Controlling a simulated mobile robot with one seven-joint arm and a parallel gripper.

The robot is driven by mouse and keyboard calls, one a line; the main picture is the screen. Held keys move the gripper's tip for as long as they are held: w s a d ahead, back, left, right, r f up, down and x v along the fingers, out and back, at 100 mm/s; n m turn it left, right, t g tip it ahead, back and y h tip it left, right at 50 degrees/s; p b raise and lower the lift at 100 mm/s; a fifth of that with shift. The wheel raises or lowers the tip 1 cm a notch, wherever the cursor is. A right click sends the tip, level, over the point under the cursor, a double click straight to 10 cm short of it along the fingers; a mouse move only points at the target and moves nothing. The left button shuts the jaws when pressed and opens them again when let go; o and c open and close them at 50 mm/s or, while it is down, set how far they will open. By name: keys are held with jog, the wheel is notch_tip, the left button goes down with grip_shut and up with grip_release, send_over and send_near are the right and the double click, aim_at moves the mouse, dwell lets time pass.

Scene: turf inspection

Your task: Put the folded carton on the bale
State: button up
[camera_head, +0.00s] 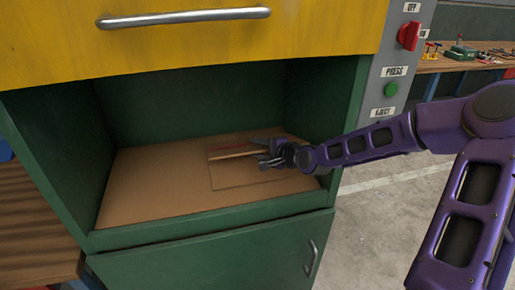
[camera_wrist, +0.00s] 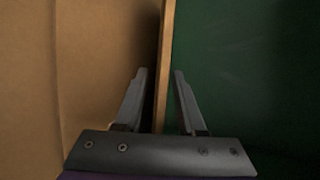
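The folded carton (camera_head: 236,153) shows in the head view as a thin tan strip with a reddish band behind it. It is low over the brown bale (camera_head: 150,195) inside the green chamber; whether it touches the bale is unclear. My gripper (camera_head: 268,160) is at the carton's right end. In the wrist view the tan edge of the carton (camera_wrist: 166,60) runs between the two fingertips of my gripper (camera_wrist: 161,72). The fingers stand apart, with a visible gap on each side of that edge. The fingers hide part of the carton in the head view.
Green chamber walls (camera_head: 60,135) enclose the bale at left, right and back. A yellow front (camera_head: 190,50) with a bar handle hangs above, and a green lower door (camera_head: 210,260) is below. A control panel (camera_head: 392,85) stands at right. The bale's left part is clear.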

jog(key=shift+r, duration=0.1)
jog(key=shift+s+d, duration=0.1)
jog(key=p+v, duration=0.2)
jog(key=v, duration=0.9)
jog(key=shift+s+d+r+p, duration=0.2)
jog(key=shift+s+p, duration=0.1)
jog(key=shift+p, duration=0.1)
